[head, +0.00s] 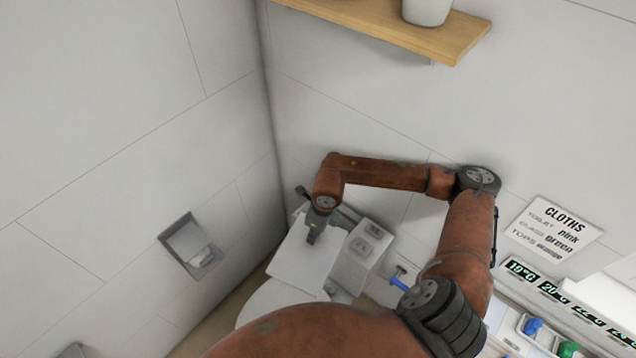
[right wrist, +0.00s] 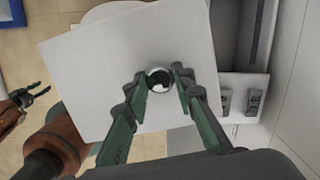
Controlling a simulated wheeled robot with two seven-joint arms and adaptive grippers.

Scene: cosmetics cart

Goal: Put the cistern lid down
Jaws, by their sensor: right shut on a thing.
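The cistern lid (right wrist: 100,75) is a flat white slab with a round metallic knob (right wrist: 159,80) in the right wrist view. My right gripper (right wrist: 160,82) is shut on that knob, one green finger on each side. In the head view the lid (head: 299,258) lies beside the cistern (head: 351,268), over the rear of the toilet (head: 265,305), with my right gripper (head: 312,238) above it. I cannot tell whether the lid touches anything below. The cistern's open inside shows in the right wrist view (right wrist: 224,40). My left gripper (right wrist: 38,95) is open and empty at the left there.
Grey blocks (right wrist: 240,101) sit on a white surface by the cistern. A paper holder (head: 191,246) is on the left wall. A wooden shelf (head: 400,28) is above. A blue-handled thing (head: 399,284) and a cloths sign (head: 552,228) are to the right. My arm hides part of the toilet.

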